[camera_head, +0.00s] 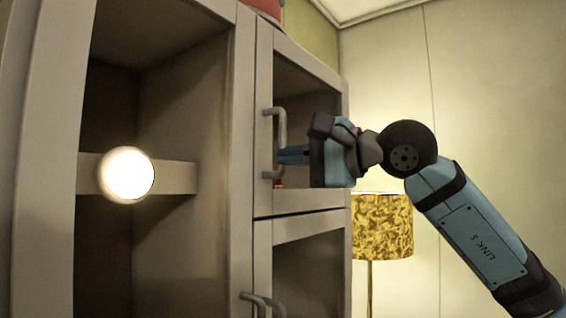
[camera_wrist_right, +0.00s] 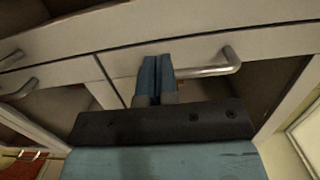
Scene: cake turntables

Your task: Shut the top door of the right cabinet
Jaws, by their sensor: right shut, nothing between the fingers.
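The top door (camera_head: 262,200) of the right cabinet is a pale frame around a dark panel, with a grey bar handle (camera_head: 281,128). It looks about in line with the cabinet front; I see no clear wide gap at its edge. My right gripper (camera_head: 281,156) is in front of this door with its fingertips at the handle. In the right wrist view the two blue fingers (camera_wrist_right: 156,78) are together and empty, overlapping the handle (camera_wrist_right: 215,67) near one end. Whether they touch it or the door cannot be told. My left gripper is not in view.
A lower door (camera_head: 262,260) with its own handle (camera_head: 262,302) is below. To the left is an open dark compartment with a shelf (camera_head: 180,178) and a bright round light (camera_head: 126,175). A patterned lamp (camera_head: 382,225) stands to the right, behind my right arm.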

